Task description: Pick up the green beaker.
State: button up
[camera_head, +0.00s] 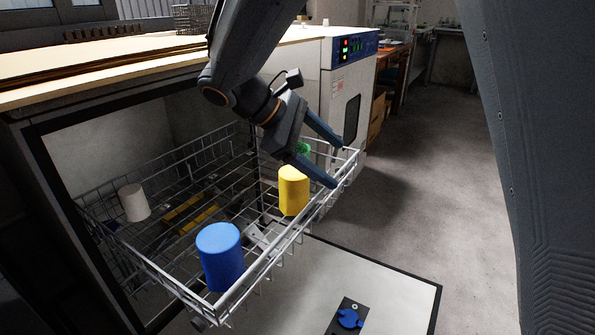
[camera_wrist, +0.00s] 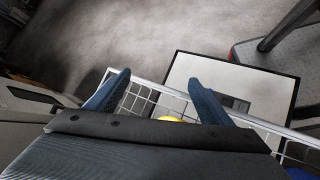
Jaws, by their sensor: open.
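The green beaker (camera_head: 303,147) is mostly hidden behind my gripper in the head view; only a small green patch shows, behind the yellow beaker near the right end of the wire rack. My gripper (camera_head: 338,165) is open, its two fingers pointing right and down over the rack's right end rail, with the green patch beside the fingers. The green beaker does not show there.
A yellow beaker (camera_head: 293,192), a blue beaker (camera_head: 220,258) and a white beaker (camera_head: 134,203) stand in the pulled-out wire rack (camera_head: 262,266). The open oven door (camera_head: 385,287) lies below. A white oven unit (camera_head: 335,95) stands behind. Floor at right is clear.

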aim_at(308, 149)
jog(key=w+a+f+n+h, duration=0.1)
jog(key=w+a+n, duration=0.1)
jog(key=w, duration=0.2)
jog(key=w+a+f+n+t+h+p, duration=0.1)
jog(key=w+a, duration=0.2)
jog(key=w+a+f+n+h+p, duration=0.1)
jog(key=w+a+n+h, duration=0.1)
jog(key=w+a, duration=0.1)
jog(key=shift+w+n+t, duration=0.3)
jog(key=shift+w, duration=0.55)
jog(key=a+f+p, duration=0.1)
jog(key=a+f+n, duration=0.1)
jog(key=f, duration=0.1)
jog(key=shift+s+f+p, duration=0.1)
jog(key=shift+f+p, duration=0.1)
jog(key=shift+p, duration=0.15)
jog(key=shift+f+n, duration=0.25)
jog(key=shift+n, duration=0.05)
jog(key=shift+d+f, duration=0.45)
jog(key=shift+d, duration=0.35)
jog(key=x, duration=0.2)
jog(key=b+x, duration=0.1)
jog(key=x, duration=0.3)
jog(key=shift+w+a+f+b, duration=0.1)
jog(key=shift+w+b, duration=0.15)
jog(key=shift+b, duration=0.1)
jog(key=c, duration=1.3)
jog(key=shift+o, duration=0.2)
